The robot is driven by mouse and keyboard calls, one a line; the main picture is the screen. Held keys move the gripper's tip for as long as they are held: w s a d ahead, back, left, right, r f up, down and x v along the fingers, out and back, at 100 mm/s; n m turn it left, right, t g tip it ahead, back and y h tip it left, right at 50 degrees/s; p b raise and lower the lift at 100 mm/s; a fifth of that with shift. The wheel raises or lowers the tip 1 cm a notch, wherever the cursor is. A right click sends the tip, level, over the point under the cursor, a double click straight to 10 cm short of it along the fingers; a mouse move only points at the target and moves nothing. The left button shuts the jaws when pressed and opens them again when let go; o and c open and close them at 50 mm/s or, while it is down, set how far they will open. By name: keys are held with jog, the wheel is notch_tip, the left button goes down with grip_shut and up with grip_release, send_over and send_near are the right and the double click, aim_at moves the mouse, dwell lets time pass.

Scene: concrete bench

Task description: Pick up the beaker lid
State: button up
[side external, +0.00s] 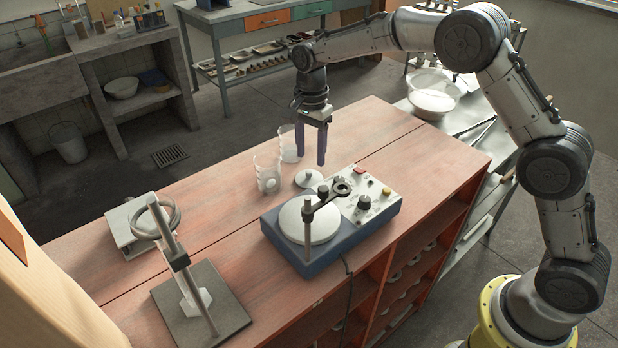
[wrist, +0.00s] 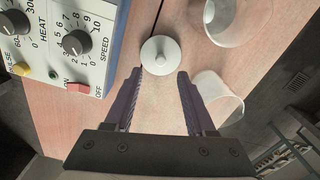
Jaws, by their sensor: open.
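The beaker lid, a small white disc with a round knob on top, lies flat on the wooden bench top (side external: 308,180); it also shows in the wrist view (wrist: 160,55). My gripper (side external: 311,160) points down with its two dark fingers spread and nothing between them. It hangs above the lid, apart from it. In the wrist view my gripper (wrist: 157,74) has the lid just beyond its fingertips, roughly centred between them. Two clear beakers stand beside the lid, one nearer (side external: 266,172) and one behind (side external: 290,146).
A blue hotplate stirrer (side external: 335,222) with a white round plate and control knobs stands close to the lid. A support stand (side external: 215,300) is at the front left. The back right bench top is clear.

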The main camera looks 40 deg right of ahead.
aim_at(309, 171)
jog(key=shift+a+f, duration=0.2)
jog(key=shift+f, duration=0.95)
jog(key=shift+a+f, duration=0.15)
jog(key=shift+f, duration=1)
grip_shut()
